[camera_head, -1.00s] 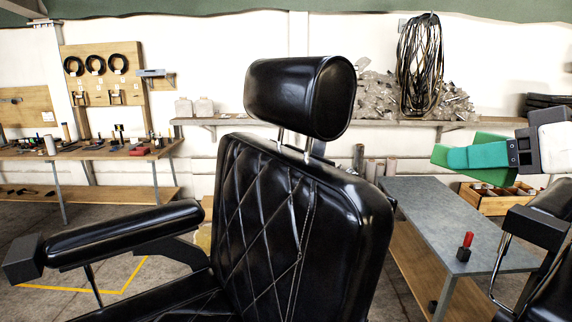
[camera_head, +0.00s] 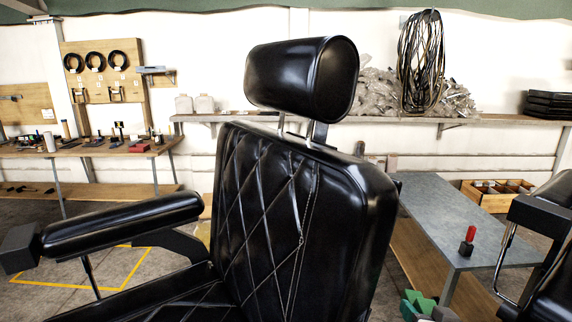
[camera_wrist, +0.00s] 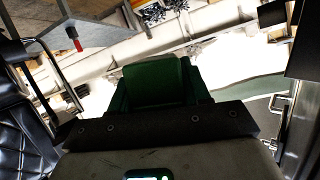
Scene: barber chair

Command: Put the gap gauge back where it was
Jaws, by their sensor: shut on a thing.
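My gripper (camera_head: 418,302) has green fingers and shows at the bottom edge of the head view, low in front of the grey table (camera_head: 425,205) and right of the chair back. In the wrist view, my gripper (camera_wrist: 158,80) shows its green fingers together. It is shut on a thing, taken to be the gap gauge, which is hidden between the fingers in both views. I cannot make out its shape or tilt. A small red-topped black object (camera_head: 467,241) stands upright on the grey table, apart from my gripper; it also shows in the wrist view (camera_wrist: 74,40).
A black barber chair (camera_head: 290,220) fills the middle. Part of another black chair (camera_head: 545,235) stands at the right edge. A workbench with tools (camera_head: 90,150) is at the left wall. A wooden crate (camera_head: 485,205) lies behind the grey table, whose top is mostly clear.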

